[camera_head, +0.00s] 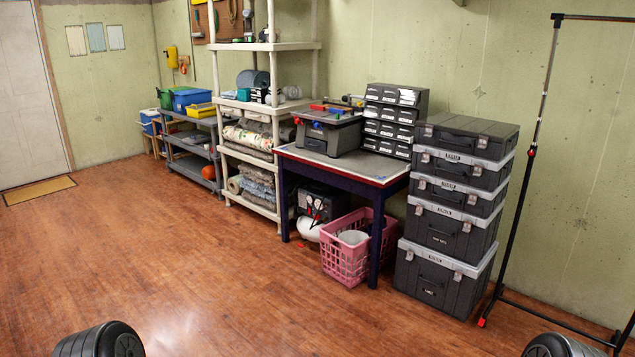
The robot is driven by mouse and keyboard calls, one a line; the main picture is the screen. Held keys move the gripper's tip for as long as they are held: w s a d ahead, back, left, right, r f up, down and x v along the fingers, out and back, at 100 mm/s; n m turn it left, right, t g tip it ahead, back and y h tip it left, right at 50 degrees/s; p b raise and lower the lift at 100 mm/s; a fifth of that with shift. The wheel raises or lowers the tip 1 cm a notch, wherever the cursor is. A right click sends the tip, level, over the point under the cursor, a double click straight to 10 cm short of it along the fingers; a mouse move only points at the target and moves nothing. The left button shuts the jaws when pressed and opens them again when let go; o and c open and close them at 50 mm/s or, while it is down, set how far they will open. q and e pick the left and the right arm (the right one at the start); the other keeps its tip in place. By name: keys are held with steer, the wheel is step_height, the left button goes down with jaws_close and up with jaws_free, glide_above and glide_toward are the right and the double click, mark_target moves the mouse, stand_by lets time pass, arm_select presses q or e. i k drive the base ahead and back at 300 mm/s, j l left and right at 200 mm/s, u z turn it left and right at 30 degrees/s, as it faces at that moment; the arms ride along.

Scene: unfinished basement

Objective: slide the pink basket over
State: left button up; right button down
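The pink basket (345,262) is a plastic crate with slotted walls. It stands upright on the wooden floor under the right part of the workbench (340,168), with its front a little out past the bench edge. A white round thing (353,237) shows inside its top. A dark blue front bench leg (377,245) stands in front of its right part and hides some of that side. Neither gripper is in view; only dark rounded parts of my arms show at the bottom left and bottom right, far from the basket.
A tall stack of grey cases (448,220) stands right of the basket. A black garment rack (533,160) is further right. Left of the basket, a white round object (309,229) and a dark machine (320,203) sit under the bench. The floor in front (230,270) is clear.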

mark_target(332, 269)
steer(key=i+j+u, duration=0.2)
steer(key=i, duration=1.1)
steer(key=i+j+u, duration=0.25)
steer(key=i, duration=1.1)
steer(key=i+l+z, duration=0.25)
steer(key=i, duration=1)
steer(key=i+j+z, duration=0.3)
steer(key=i, duration=0.9)
steer(key=l, duration=0.1)
